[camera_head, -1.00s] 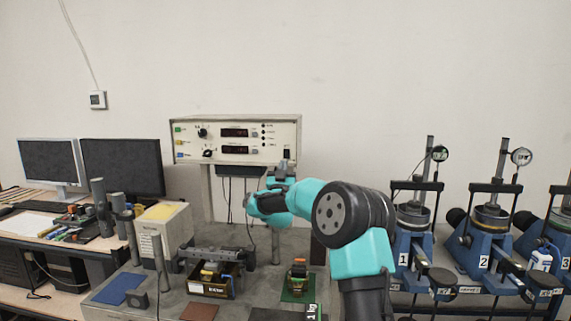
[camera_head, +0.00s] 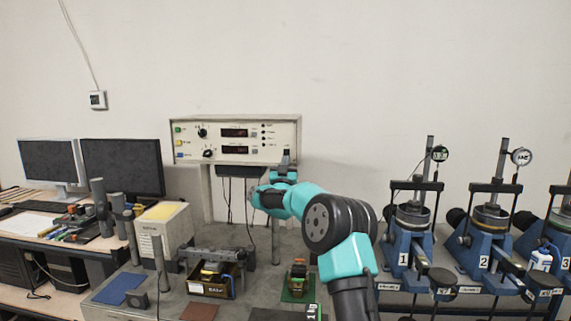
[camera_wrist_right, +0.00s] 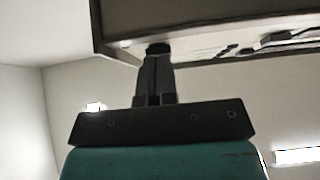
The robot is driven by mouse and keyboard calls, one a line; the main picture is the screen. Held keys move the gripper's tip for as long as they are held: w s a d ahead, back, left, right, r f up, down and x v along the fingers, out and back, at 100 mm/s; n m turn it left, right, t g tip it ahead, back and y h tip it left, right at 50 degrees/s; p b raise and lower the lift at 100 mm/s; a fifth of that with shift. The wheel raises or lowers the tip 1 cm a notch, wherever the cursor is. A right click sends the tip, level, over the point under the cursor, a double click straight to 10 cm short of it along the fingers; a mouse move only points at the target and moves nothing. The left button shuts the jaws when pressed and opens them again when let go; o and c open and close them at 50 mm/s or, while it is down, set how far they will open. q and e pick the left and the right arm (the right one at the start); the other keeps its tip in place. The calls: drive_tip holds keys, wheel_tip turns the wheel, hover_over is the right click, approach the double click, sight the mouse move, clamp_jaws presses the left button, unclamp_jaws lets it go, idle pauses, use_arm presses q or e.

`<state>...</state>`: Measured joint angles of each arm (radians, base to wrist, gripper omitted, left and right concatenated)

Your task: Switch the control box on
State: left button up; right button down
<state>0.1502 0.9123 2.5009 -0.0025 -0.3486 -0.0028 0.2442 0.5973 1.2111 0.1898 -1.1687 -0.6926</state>
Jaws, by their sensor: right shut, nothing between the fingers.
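The control box (camera_head: 219,155) is a cream panel with knobs, two dark displays and small coloured buttons, raised on a stand against the wall. A dark switch sits at its lower right in the head view, close to my right gripper (camera_head: 286,160). My right gripper is shut and empty, its tips pointing up at the box's lower right edge. In the right wrist view the shut fingers (camera_wrist_right: 156,75) reach up to the underside and front edge of the box (camera_wrist_right: 125,22). Whether the tips touch the switch is hidden. My left gripper is not in view.
Two monitors (camera_head: 122,167) stand at the left. Blue numbered presses (camera_head: 409,240) with dial gauges stand at the right. A small bin (camera_head: 212,286) and a green mat (camera_head: 298,293) lie on the grey bench below. The wall above the box is clear.

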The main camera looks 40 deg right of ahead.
drive_tip(key=shift+w+d, duration=0.1)
drive_tip(key=shift+f, duration=0.1)
drive_tip(key=s+a+f, duration=0.3)
drive_tip(key=s+a, duration=0.8)
drive_tip(key=shift+a, duration=0.25)
idle(0.6)
